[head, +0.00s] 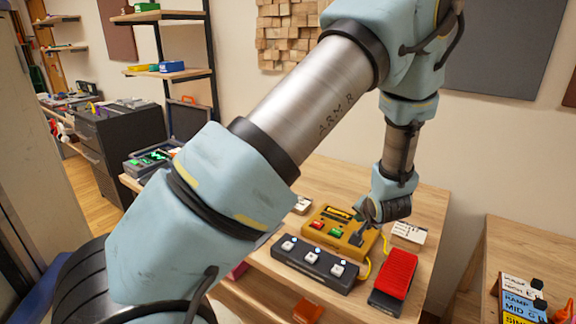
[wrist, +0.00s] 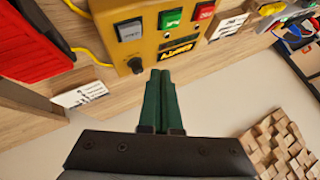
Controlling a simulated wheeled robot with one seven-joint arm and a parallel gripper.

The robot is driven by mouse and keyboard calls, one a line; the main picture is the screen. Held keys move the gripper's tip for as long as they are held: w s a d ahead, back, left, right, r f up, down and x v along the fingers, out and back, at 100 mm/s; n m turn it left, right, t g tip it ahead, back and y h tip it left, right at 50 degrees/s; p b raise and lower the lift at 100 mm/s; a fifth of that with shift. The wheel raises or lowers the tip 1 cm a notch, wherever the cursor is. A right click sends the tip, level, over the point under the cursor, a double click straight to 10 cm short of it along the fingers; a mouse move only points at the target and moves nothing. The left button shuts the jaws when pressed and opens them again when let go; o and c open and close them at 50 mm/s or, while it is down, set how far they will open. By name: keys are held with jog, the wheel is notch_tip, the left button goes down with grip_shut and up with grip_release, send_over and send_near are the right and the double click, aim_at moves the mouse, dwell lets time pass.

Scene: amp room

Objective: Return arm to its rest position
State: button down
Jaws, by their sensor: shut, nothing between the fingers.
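My gripper (head: 360,232) is over the wooden table (head: 345,185), at the right end of the yellow control box (head: 325,222). In the wrist view its two dark green fingers (wrist: 160,76) lie together with nothing between them. The fingertips are close to the box's edge, near a dark knob (wrist: 135,65); I cannot tell if they touch it. The yellow box (wrist: 158,50) also shows a grey switch, a green button and a red button. My arm stretches across the head view and hides part of the table.
A black pedal unit with several white switches (head: 313,263) and a red pedal (head: 398,270) stand in front of the box. A yellow cable (head: 368,268) runs nearby. White cards (head: 408,232) lie beside. A second table (head: 520,245) is at right; dark drawers (head: 125,150) and shelves stand left.

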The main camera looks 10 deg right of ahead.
jog(key=w+a+r+n+g+b, duration=0.1)
jog(key=w+a+r+n+g, duration=0.2)
jog(key=a, duration=0.5)
jog(key=s+a+r+n+g, duration=0.1)
jog(key=s+a, duration=0.3)
jog(key=a, duration=0.5)
jog(key=s+a+r+n+g+b, duration=0.1)
jog(key=s+a+r+n+g, duration=0.1)
jog(key=a, duration=0.7)
jog(key=s+a+r+n+g+y+b, duration=0.1)
jog(key=s+a+r+n, duration=0.2)
jog(key=a, duration=0.7)
jog(key=s+r, duration=0.2)
jog(key=s, duration=0.2)
jog(key=shift+r, duration=0.15)
